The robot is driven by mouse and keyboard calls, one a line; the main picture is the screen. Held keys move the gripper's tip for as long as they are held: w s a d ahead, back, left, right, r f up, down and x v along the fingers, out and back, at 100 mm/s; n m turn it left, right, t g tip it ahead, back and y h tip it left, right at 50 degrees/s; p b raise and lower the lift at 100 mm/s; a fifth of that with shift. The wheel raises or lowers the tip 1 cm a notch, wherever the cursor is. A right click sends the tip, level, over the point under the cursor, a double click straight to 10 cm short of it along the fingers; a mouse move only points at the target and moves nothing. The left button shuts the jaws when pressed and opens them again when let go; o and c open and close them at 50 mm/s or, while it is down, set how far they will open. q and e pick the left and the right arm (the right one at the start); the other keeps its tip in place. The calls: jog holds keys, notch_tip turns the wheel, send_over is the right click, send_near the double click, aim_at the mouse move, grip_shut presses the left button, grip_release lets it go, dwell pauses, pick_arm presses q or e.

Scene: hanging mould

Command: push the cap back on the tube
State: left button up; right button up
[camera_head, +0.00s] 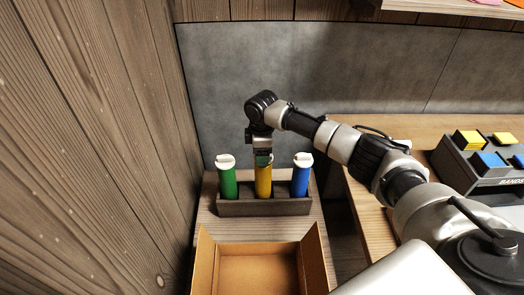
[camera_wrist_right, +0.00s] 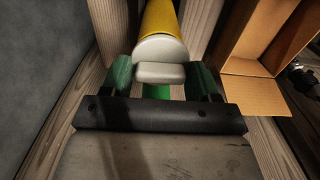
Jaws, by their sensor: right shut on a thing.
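A yellow tube (camera_head: 263,183) stands upright in the middle of a dark rack (camera_head: 236,208). My right gripper (camera_head: 263,160) is directly above it, pointing down. In the right wrist view, the white cap (camera_wrist_right: 160,49) lies against the end of the yellow tube (camera_wrist_right: 162,18), and its raised tab (camera_wrist_right: 159,73) is between the green fingers of my right gripper (camera_wrist_right: 160,80). The gripper is shut on this cap. I cannot tell how far the cap is seated on the tube. My left gripper is not in view.
A green tube (camera_head: 228,183) and a blue tube (camera_head: 300,181), both white-capped, stand on either side in the rack. An open cardboard box (camera_head: 316,262) is in front. A wooden wall (camera_head: 95,140) is close at left. A grey holder (camera_head: 455,167) with coloured blocks stands at right.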

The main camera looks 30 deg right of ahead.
jog(key=shift+p, duration=0.45)
dwell(0.4)
dwell(0.3)
jog(key=o, duration=1.1)
jog(key=shift+o, duration=0.2)
jog(key=shift+r+p, duration=3.55)
jog(key=shift+p, duration=0.25)
jog(key=shift+c, duration=0.3)
grip_shut()
